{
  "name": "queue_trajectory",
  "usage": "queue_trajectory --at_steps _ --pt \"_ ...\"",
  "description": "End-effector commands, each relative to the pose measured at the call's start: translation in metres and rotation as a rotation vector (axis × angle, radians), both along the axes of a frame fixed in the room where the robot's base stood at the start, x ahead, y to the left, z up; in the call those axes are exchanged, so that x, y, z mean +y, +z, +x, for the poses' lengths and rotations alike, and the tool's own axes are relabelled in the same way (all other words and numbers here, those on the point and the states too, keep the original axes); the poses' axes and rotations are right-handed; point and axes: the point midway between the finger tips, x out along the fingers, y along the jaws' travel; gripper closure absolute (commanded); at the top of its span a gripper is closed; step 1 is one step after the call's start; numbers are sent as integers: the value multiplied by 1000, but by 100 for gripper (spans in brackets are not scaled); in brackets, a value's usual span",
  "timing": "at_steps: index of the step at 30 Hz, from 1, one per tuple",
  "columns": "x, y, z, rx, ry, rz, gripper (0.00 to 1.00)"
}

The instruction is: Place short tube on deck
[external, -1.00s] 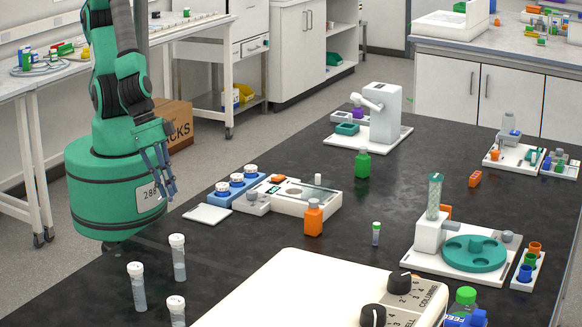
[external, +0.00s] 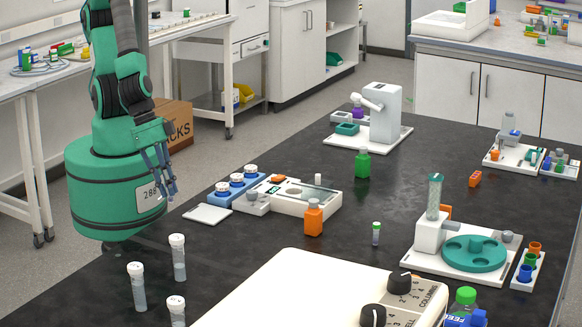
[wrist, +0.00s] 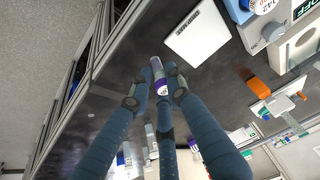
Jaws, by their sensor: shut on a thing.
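In the wrist view, my gripper (wrist: 161,76) is shut on a short tube (wrist: 160,82) with a pale end and a purple band. The fingers cover part of it. In the external view, my gripper (external: 163,172) hangs beside the dark bench's left edge, and the held tube cannot be made out there. The flat white plate (external: 207,214) lies on the bench right of my gripper; it also shows in the wrist view (wrist: 198,32), apart from the held tube.
Several tall white-capped tubes (external: 138,288) stand at the front left. A blue rack of white-capped vials (external: 236,184) and a white device (external: 302,202) lie beyond the plate. An orange bottle (external: 313,218) stands near them. The dark bench top (external: 270,243) is bare in the middle.

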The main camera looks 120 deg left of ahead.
Motion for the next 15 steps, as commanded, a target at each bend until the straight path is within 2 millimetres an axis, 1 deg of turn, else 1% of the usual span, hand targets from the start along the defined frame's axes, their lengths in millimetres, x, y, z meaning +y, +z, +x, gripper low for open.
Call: queue_trajectory --at_steps 5,8,15 --pt "-3 5 12 0 15 0 90" --pt "-6 10 23 1 29 0 90" --pt "-15 24 63 1 78 0 90"
